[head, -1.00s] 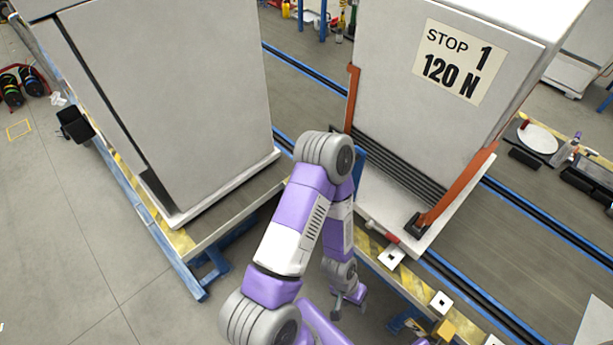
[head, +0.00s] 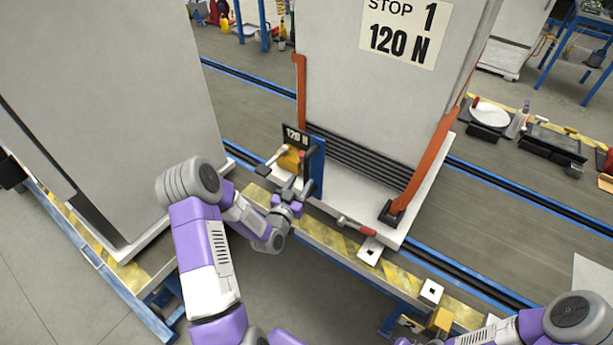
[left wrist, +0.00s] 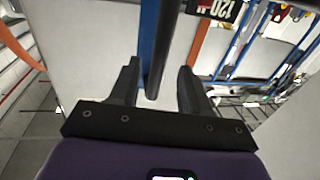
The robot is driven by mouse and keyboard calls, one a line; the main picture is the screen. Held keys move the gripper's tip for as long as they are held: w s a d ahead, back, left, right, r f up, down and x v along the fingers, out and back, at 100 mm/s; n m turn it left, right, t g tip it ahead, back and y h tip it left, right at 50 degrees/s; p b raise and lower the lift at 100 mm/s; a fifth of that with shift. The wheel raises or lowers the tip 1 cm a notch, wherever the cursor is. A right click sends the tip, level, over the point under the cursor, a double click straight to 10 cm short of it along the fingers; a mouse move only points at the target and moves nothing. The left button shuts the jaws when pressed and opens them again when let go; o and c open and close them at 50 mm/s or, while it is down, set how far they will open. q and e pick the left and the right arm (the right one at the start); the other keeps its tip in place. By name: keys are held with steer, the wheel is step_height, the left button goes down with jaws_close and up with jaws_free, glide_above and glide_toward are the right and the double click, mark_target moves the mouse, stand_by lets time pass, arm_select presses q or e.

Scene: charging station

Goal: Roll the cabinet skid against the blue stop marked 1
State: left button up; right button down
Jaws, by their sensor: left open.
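The grey cabinet with the "STOP 1 120 N" label (head: 402,32) stands upright on its white skid (head: 350,197), with orange brackets at its edges. A blue post (head: 317,165) stands at the skid's near left corner, beside a "120 N" plate (head: 296,138) and a yellow block (head: 290,160). No number 1 is readable on the post. My left gripper (head: 299,188) is open at the post. In the left wrist view, a dark round bar (left wrist: 166,50) lies between the open fingers (left wrist: 158,88); contact cannot be told. My right gripper is outside the views.
Another large grey cabinet (head: 120,110) stands at left on a yellow-striped platform. A red-handled lever (head: 355,226) lies at the skid's near edge. Blue-edged rails (head: 250,78) run behind. Tools and a white plate (head: 489,114) lie at right. My right arm is at lower right.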

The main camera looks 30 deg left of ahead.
mark_target(305, 175)
arm_select(q)
steer(key=shift+w+a+b, duration=0.15)
steer(key=shift+w, duration=1.2)
steer(key=shift+w+a+b, duration=0.15)
steer(key=shift+w, duration=1.15)
jaws_close()
